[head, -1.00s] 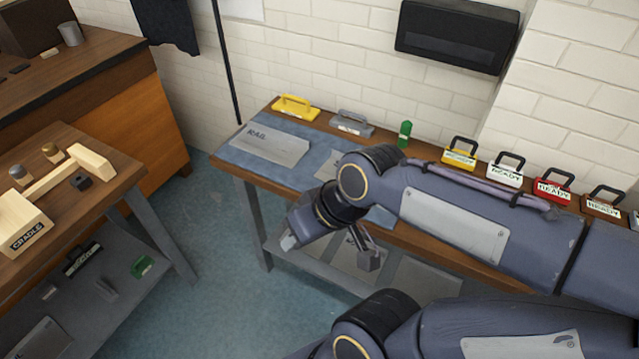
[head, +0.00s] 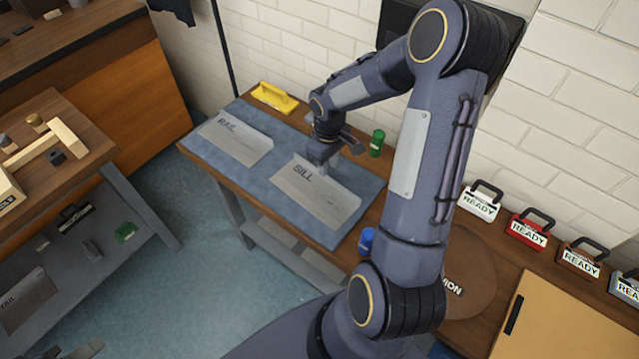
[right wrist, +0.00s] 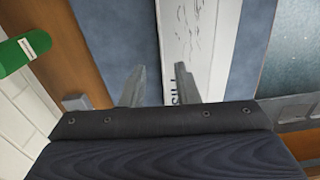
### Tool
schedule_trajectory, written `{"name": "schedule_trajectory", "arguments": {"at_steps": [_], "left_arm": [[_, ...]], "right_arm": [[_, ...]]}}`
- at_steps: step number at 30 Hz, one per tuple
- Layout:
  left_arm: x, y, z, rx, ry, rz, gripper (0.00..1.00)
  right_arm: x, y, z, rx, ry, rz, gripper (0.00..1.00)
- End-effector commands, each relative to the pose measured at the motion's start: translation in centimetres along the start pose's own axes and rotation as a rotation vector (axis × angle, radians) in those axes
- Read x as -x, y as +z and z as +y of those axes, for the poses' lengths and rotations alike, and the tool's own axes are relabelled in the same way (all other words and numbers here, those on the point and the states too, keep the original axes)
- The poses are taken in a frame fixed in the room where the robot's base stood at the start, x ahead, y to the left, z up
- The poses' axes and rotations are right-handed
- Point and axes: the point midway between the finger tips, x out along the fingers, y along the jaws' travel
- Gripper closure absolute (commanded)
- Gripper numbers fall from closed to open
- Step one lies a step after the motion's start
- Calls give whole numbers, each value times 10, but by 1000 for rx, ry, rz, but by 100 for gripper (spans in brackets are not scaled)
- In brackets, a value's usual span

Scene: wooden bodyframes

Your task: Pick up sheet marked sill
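The pale grey sheet marked SILL (head: 318,195) lies flat on a blue mat (head: 235,172) on the workbench. It also shows in the right wrist view (right wrist: 205,45). My right gripper (head: 322,160) is over the sheet's far edge, pointing down. In the right wrist view its two fingers (right wrist: 160,70) are apart with nothing held between them. One finger is over the sheet and the other over the mat beside its edge. I cannot tell whether the fingers touch the sheet. My left gripper is not in view.
A sheet marked RAIL (head: 237,140) lies on the mat to the left. Another table is at left.

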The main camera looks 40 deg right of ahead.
Motion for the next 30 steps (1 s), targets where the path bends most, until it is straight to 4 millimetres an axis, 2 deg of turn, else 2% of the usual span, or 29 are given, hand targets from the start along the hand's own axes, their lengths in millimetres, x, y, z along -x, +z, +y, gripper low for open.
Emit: {"name": "schedule_trajectory", "arguments": {"at_steps": [9, 17, 19, 24, 30], "left_arm": [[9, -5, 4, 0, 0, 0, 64], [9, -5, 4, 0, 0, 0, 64], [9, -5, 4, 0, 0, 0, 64], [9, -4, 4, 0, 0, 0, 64], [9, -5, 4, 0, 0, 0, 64]], "right_arm": [[-42, -4, -3, -1, -2, -2, 72], [-47, -4, -3, -2, -1, 1, 72], [-47, -4, -3, -2, -1, 1, 77], [-47, -4, -3, -2, -1, 0, 99], [-46, -4, -3, -2, -1, 0, 100]]}}
